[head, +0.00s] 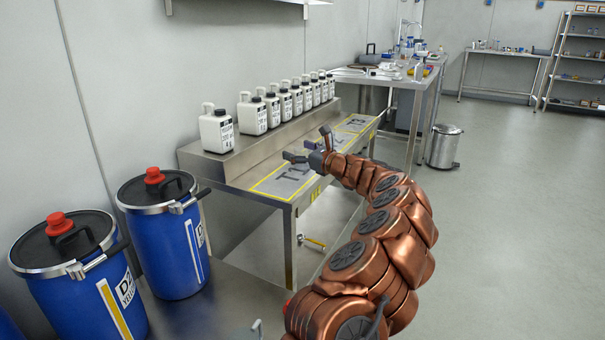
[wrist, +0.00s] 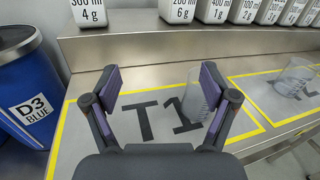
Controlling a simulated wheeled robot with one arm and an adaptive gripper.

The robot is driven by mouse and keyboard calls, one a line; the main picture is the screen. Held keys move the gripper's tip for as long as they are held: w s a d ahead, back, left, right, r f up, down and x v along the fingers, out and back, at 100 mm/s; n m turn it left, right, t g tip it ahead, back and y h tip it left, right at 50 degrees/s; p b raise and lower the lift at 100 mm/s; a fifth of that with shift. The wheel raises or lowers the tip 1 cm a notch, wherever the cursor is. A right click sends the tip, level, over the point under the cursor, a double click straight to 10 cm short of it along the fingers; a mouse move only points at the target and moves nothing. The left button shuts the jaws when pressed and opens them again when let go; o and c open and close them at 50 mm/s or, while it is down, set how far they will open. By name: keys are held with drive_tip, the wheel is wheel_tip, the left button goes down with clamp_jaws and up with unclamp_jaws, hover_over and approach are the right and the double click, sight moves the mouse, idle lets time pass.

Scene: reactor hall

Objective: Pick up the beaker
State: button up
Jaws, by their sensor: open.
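A clear beaker (wrist: 195,103) stands on the bench in the yellow-outlined area marked T1, partly hidden behind the right finger in the wrist view. A second clear beaker (wrist: 295,78) stands to the right in the neighbouring outlined area. My gripper (wrist: 162,84) is open and empty, its fingers spread over the T1 area. The near beaker shows toward the right finger, not midway between the fingers; I cannot tell whether they touch. In the head view my gripper (head: 308,146) is over the steel bench (head: 250,190), and I cannot make out the beakers there.
Several white jugs (head: 216,131) line the raised shelf (head: 210,162) behind the bench. Blue drums (head: 165,240) stand at the left. A cluttered table (head: 425,82) and a metal bin (head: 444,147) are further back. The floor at right is clear.

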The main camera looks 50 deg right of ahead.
sight(306, 169)
drive_tip(key=s+d+f, duration=0.1)
drive_tip(key=d, duration=0.1)
drive_tip(key=s+d+f+m+h, duration=0.1)
drive_tip(key=d, duration=0.1)
drive_tip(key=s+d+f+m+h+b, duration=0.1)
drive_tip(key=shift+d+f, duration=0.35)
drive_tip(key=shift+d, duration=0.05)
drive_tip(key=shift+d+m, duration=0.1)
drive_tip(key=shift+m, duration=0.2)
drive_tip(key=shift+w+d+b, duration=0.1)
drive_tip(key=shift+w+b, duration=0.25)
drive_tip(key=shift+w, duration=1)
drive_tip(key=shift+w+f+b, duration=0.2)
drive_tip(key=shift+w+b, duration=0.65)
drive_tip(key=shift+w, duration=0.6)
drive_tip(key=shift+w+d+r, duration=0.1)
drive_tip(key=shift+w, duration=0.4)
drive_tip(key=shift+w+d+r, duration=0.1)
drive_tip(key=shift+w, duration=0.4)
drive_tip(key=c, duration=1.3)
